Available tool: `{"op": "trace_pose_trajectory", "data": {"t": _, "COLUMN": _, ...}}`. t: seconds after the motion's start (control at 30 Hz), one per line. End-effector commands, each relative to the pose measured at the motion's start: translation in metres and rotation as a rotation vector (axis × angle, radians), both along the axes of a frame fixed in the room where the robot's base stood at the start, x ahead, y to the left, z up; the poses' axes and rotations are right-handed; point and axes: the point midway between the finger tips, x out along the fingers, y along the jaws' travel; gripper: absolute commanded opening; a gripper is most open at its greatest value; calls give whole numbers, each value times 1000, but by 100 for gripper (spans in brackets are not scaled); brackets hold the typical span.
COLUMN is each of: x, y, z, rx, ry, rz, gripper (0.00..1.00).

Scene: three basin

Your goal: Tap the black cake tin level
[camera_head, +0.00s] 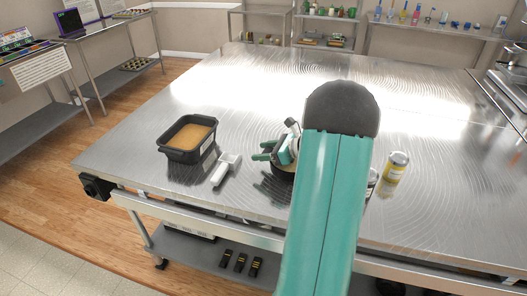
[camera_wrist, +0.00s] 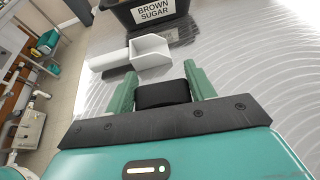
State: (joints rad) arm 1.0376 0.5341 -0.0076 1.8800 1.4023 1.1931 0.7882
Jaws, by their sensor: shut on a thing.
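My gripper (camera_head: 265,151) has green fingers and reaches left, low over the steel table. In the wrist view my gripper (camera_wrist: 163,84) is shut on a short black piece, which I take to be part of the black cake tin (camera_wrist: 163,95). In the head view a dark rounded shape, seemingly the black cake tin (camera_head: 282,178), shows beneath the gripper. My arm hides its right side. Its contents and whether it sits level cannot be seen.
A black bin (camera_head: 188,152) labelled brown sugar in the wrist view (camera_wrist: 150,20) stands left on the table (camera_head: 140,125). A white scoop (camera_head: 226,168) lies beside it. A yellow-labelled jar (camera_head: 396,168) stands right of my arm. The table's far part is clear.

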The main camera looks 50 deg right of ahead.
Motion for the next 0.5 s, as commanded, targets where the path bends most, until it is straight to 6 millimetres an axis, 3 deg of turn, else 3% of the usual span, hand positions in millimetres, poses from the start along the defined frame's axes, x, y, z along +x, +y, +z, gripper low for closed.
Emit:
{"op": "trace_pose_trajectory", "data": {"t": 0.07, "x": 0, "y": 0, "z": 1, "rx": -1, "ry": 0, "rz": 0, "gripper": 21}}
{"op": "trace_pose_trajectory", "data": {"t": 0.23, "x": 0, "y": 0, "z": -34, "rx": 5, "ry": 2, "rz": -1, "gripper": 21}}
{"op": "trace_pose_trajectory", "data": {"t": 0.27, "x": 0, "y": 0, "z": -32, "rx": 0, "ry": 0, "rz": 0, "gripper": 16}}
{"op": "trace_pose_trajectory", "data": {"t": 0.5, "x": 0, "y": 0, "z": -31, "rx": 0, "ry": 1, "rz": 0, "gripper": 16}}
